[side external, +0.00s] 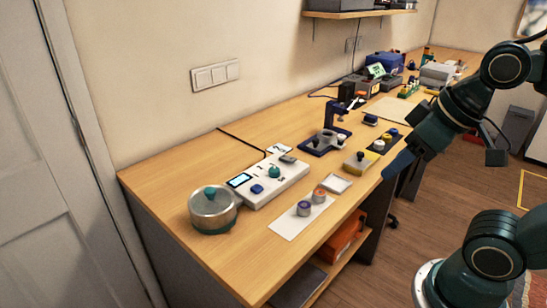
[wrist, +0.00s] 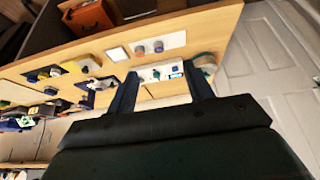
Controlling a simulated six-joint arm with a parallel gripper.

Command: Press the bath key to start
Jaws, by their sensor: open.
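A white control box (side external: 272,183) stands on the wooden bench, with a lit display (side external: 240,180), a blue key (side external: 257,189) and a teal knob (side external: 274,171). A round metal pot (side external: 213,211) with a teal-knobbed lid stands to its left. My gripper (side external: 396,165) is raised at the bench's right front edge, well apart from the box. In the wrist view my gripper (wrist: 160,70) is open and empty, and the control box (wrist: 148,73) shows between its fingers, farther off. Which key is labelled for the bath is too small to read.
A white sheet (side external: 290,223) with two small round pieces lies in front of the box, beside a small white tray (side external: 336,183). A dark blue stand (side external: 330,130) and a yellow block (side external: 360,162) are to the right. Wall and shelf border the bench behind.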

